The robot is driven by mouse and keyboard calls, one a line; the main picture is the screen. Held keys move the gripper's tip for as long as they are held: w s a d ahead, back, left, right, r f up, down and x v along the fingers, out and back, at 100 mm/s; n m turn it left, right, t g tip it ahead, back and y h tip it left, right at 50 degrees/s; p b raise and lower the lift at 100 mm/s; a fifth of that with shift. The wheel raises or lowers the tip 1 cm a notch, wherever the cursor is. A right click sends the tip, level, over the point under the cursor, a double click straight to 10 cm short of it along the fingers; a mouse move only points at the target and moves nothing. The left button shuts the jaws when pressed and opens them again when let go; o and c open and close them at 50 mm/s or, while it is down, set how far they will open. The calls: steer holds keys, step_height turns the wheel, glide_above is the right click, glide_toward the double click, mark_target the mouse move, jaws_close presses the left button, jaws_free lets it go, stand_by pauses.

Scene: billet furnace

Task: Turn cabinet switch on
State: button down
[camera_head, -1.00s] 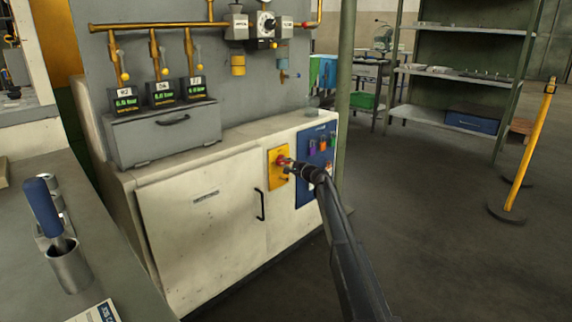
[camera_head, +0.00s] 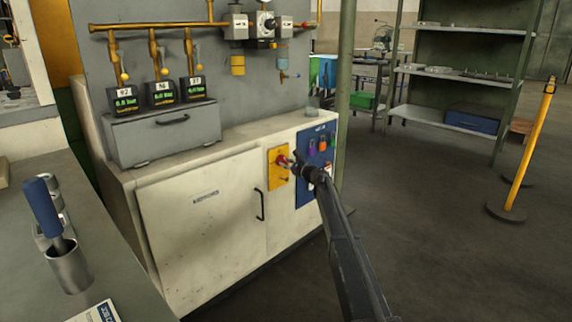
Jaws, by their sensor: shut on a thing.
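The cabinet (camera_head: 190,232) is a cream-white unit with a door and a black handle. On its right part is a yellow plate (camera_head: 276,178) carrying the red rotary switch (camera_head: 282,159). My gripper (camera_head: 289,162) reaches in from the lower right and is shut on the red switch. The fingers cover part of the knob, so its exact angle is hard to tell.
A blue panel (camera_head: 305,190) with coloured padlocks sits just right of the switch. A grey box and three gauges with green displays (camera_head: 160,94) stand on the cabinet top. A green post (camera_head: 345,80) rises behind its right end.

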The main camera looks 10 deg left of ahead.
steer(key=shift+w+a+m, duration=0.1)
steer(key=shift+a+m, duration=0.05)
steer(key=shift+m, duration=2.05)
steer(key=c, duration=0.6)
jaws_free()
steer(key=shift+o, duration=0.2)
steer(key=v, duration=1.2)
